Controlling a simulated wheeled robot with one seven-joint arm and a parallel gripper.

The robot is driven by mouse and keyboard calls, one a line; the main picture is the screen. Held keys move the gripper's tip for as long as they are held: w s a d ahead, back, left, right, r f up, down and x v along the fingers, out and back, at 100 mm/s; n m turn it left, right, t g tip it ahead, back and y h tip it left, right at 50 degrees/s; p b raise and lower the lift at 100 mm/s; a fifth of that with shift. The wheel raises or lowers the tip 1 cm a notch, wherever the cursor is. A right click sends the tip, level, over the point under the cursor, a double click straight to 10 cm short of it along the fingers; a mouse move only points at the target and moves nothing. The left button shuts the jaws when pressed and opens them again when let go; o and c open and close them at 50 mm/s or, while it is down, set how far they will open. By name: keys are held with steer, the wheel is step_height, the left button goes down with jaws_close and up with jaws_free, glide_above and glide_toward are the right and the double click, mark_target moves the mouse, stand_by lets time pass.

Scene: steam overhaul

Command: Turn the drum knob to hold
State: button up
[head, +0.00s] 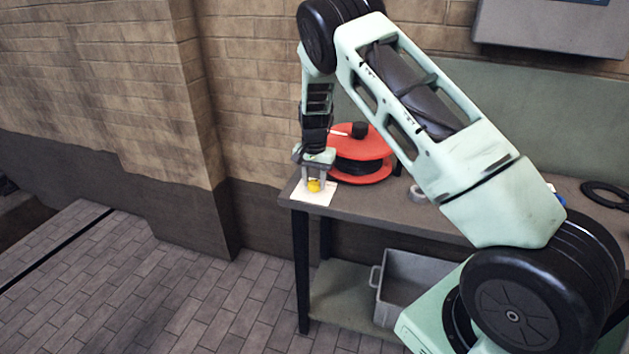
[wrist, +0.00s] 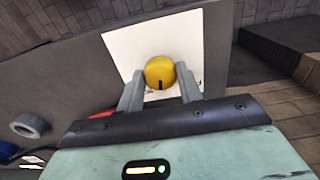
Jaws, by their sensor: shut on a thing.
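The yellow drum knob (head: 314,185) sits on a white plate (head: 326,195) at the left end of the workbench. It also shows in the wrist view (wrist: 160,72), round, with a dark pointer mark on the edge nearest my gripper. My gripper (head: 315,181) points down over it, and in the wrist view its two fingers (wrist: 160,84) are shut on the knob's sides. The white plate (wrist: 125,48) lies under the knob in the wrist view; small dark marks show at its near right edge, partly hidden by a finger and too small to read.
A red reel (head: 372,174) with a black core stands on the workbench (head: 390,205) just right of my gripper. A grey tape roll (head: 417,194) lies farther right, a black ring (head: 606,196) at the far right. A grey bin (head: 408,283) sits on the lower shelf. The brick wall is close behind.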

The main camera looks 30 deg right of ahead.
mark_target(314, 182)
steer(key=m, duration=0.6)
steer(key=shift+w+m, duration=0.1)
steer(key=shift+m, duration=0.2)
stand_by(0.4)
steer(key=o, duration=1)
steer(key=shift+r, duration=0.1)
step_height(314, 182, up, 17)
steer(key=b, duration=0.2)
steer(key=shift+r+b, duration=0.15)
steer(key=shift+b, duration=0.2)
